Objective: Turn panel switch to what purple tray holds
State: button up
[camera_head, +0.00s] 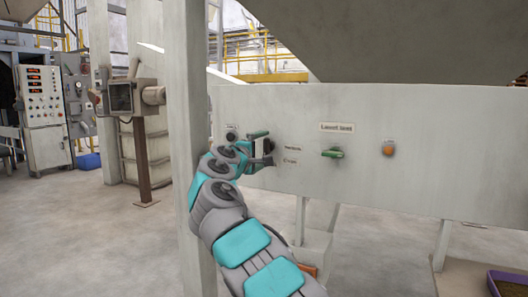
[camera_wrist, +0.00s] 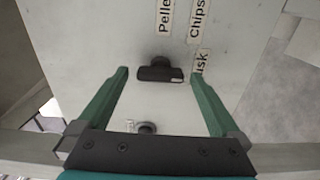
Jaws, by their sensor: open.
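The panel switch (camera_wrist: 155,74) is a black bar knob with a pale mark at its right end in the wrist view. Labels there read "Pelle…" (camera_wrist: 165,17), "Chips" (camera_wrist: 198,18) and "…usk" (camera_wrist: 201,63), the last partly hidden by a finger. The pale mark lies just left of the "…usk" label. My gripper (camera_head: 264,148) is at the panel (camera_head: 450,150), and its open green fingers (camera_wrist: 158,72) stand either side of the knob with gaps showing. The purple tray (camera_head: 494,281) at the lower right holds brownish loose material, too small to identify.
A grey post (camera_head: 188,130) stands left of my arm. An orange object (camera_head: 309,269) shows below the panel. Open floor lies left.

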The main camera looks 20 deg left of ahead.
jog(key=s+b, duration=0.1)
jog(key=s, duration=0.5)
jog(key=shift+s+a+f+b, duration=0.15)
jog(key=shift+s+a+b, duration=0.15)
jog(key=shift+s, duration=0.1)
dwell(0.3)
